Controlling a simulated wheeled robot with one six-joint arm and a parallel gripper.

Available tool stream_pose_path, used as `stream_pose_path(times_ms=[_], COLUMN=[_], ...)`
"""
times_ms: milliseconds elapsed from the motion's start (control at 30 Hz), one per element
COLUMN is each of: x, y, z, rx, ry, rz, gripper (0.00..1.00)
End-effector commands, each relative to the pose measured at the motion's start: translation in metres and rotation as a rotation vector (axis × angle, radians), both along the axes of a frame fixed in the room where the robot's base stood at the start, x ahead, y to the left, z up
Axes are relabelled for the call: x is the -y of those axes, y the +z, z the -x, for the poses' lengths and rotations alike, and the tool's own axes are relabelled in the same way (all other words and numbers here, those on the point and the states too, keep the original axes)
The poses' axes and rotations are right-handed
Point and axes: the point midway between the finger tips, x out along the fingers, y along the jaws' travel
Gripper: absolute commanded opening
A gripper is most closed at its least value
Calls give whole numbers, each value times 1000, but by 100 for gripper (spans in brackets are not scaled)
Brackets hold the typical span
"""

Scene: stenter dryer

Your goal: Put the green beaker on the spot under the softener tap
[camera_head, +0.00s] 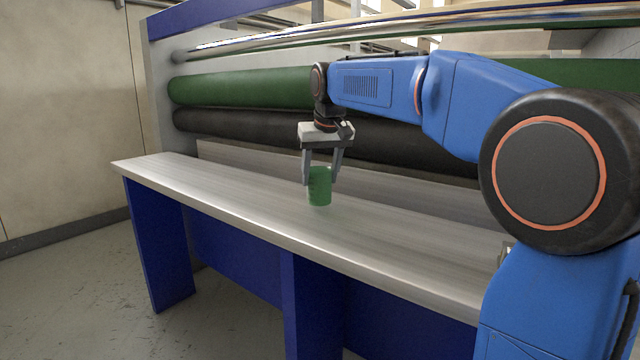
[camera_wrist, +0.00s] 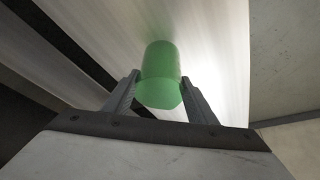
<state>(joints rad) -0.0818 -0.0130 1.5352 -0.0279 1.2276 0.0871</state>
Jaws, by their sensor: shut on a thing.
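The green beaker (camera_head: 319,188) is upright at the metal bench (camera_head: 230,196), between the fingers of my gripper (camera_head: 321,180). My gripper points down and is shut on the beaker's upper part. In the wrist view the beaker (camera_wrist: 160,75) shows between both fingertips of my gripper (camera_wrist: 160,98). I cannot tell whether the beaker's base touches the bench top or is slightly above it. No softener tap and no marked spot can be made out in either view.
A green roller (camera_head: 240,92) and a black roller (camera_head: 240,125) run behind the bench. A shiny bar (camera_head: 300,38) crosses above them. The bench top left of the beaker is clear. My blue arm hides much of the right side.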

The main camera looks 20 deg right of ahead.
Motion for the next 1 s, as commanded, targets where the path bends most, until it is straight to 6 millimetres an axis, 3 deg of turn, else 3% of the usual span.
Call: stream_pose_path(times_ms=[200, 533, 567, 633, 1000], x=[0, 0, 0, 0, 0], y=[-23, -26, -26, -25, -21], z=[0, 0, 0, 0, 0], rx=[0, 0, 0, 0, 1], ry=[0, 0, 0, 0, 0], rz=[0, 0, 0, 0, 0], gripper=[30, 30, 56, 70, 70])
